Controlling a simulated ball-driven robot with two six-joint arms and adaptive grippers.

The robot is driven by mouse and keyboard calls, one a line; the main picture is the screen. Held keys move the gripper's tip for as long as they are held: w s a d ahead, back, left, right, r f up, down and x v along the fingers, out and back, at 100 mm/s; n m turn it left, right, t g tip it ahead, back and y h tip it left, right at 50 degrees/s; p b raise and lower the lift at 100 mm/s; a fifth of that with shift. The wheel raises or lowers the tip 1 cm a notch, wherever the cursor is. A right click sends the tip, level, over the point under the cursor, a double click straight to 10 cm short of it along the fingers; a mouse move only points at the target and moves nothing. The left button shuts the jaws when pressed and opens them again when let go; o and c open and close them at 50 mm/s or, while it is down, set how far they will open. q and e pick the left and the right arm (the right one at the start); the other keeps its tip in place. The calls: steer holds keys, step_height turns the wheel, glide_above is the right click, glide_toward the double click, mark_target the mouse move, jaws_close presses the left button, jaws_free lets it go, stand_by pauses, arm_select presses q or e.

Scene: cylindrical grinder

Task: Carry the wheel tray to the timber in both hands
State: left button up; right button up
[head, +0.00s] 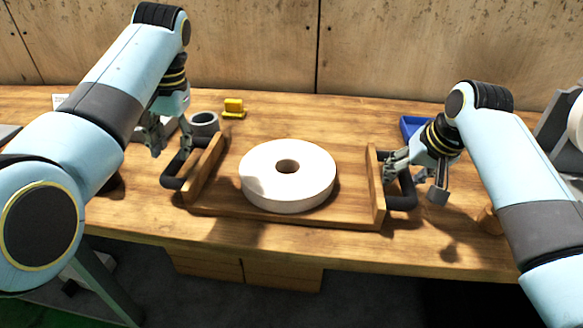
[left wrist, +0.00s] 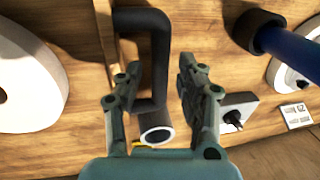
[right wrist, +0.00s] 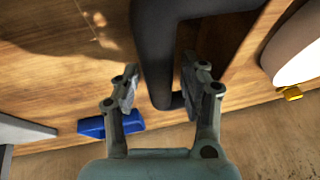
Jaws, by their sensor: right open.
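The wooden wheel tray (head: 352,210) lies on the bench with a thick white grinding wheel (head: 262,180) flat in it. It has a black handle at each end. My left gripper (head: 157,138) is open by the left handle (head: 170,182); in the left wrist view that handle (left wrist: 160,55) lies in line with the gap between the spread fingers. My right gripper (head: 397,162) is open at the right handle (head: 402,203); in the right wrist view the handle (right wrist: 153,50) shows between the fingers, not clamped. I cannot pick out the timber.
A grey ring (head: 204,122) and a yellow object (head: 233,107) stand behind the tray's left end. A blue bin (head: 411,126) is behind the right end. A wooden wall (head: 260,45) closes the back. Bare bench lies in front of the tray.

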steer(key=shift+s+r, duration=0.1)
steer(key=shift+r, duration=0.1)
arm_select(q)
steer(key=r, duration=0.2)
steer(key=d+r, duration=0.1)
steer(key=r, duration=0.2)
steer(key=shift+s+r, duration=0.1)
steer(key=shift+r, duration=0.1)
arm_select(e)
steer(key=v, duration=1.1)
steer(key=shift+s+r, duration=0.15)
steer(key=shift+r, duration=0.1)
